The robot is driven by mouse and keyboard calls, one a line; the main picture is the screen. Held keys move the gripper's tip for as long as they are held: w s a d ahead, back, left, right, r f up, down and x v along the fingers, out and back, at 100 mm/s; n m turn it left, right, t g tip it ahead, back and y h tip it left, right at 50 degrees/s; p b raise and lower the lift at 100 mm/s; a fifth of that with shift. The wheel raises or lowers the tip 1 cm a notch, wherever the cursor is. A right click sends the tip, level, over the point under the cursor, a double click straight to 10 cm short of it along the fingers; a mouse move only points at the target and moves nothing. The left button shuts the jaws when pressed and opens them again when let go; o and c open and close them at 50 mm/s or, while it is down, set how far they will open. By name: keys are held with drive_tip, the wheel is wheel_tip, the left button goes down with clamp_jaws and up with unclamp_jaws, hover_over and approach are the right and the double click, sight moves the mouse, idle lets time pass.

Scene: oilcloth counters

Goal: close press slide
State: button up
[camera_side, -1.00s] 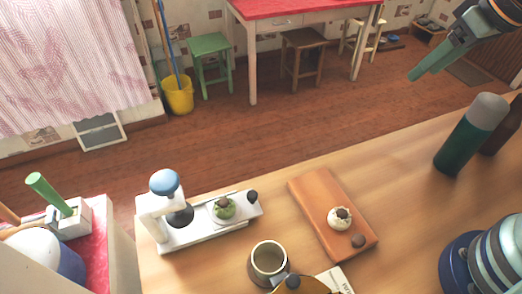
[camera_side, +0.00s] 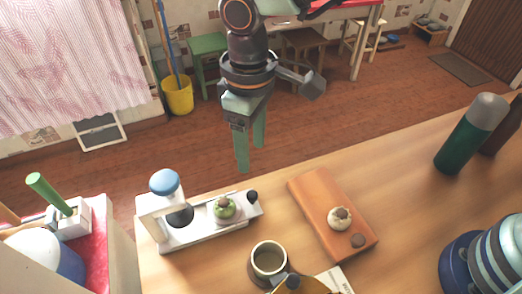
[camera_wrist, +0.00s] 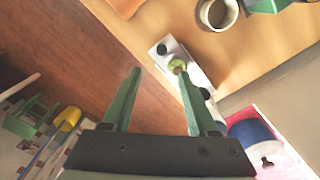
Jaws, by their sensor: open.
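The press (camera_side: 158,218) is white with a blue round knob on top and stands at the counter's left end. Its slide (camera_side: 240,204) sticks out to the right, with a dark knob at its outer end. My gripper (camera_side: 249,168) is open and empty, pointing down above and behind the slide. In the wrist view the slide's dark knob (camera_wrist: 162,49) and the green piece (camera_wrist: 177,65) lie beyond my open fingers (camera_wrist: 160,100).
A brown board (camera_side: 312,205) with a white round piece (camera_side: 339,218) and a small brown piece (camera_side: 358,240) lies right of the slide. A mug (camera_side: 268,262) stands in front.

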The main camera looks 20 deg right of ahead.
sight(251, 194)
drive_tip(key=f, duration=1.2)
drive_tip(key=shift+s+a+f, duration=0.1)
drive_tip(key=shift+a+f, duration=0.1)
drive_tip(key=shift+c, duration=0.3)
clamp_jaws()
drive_tip(key=shift+r, duration=0.1)
idle(0.7)
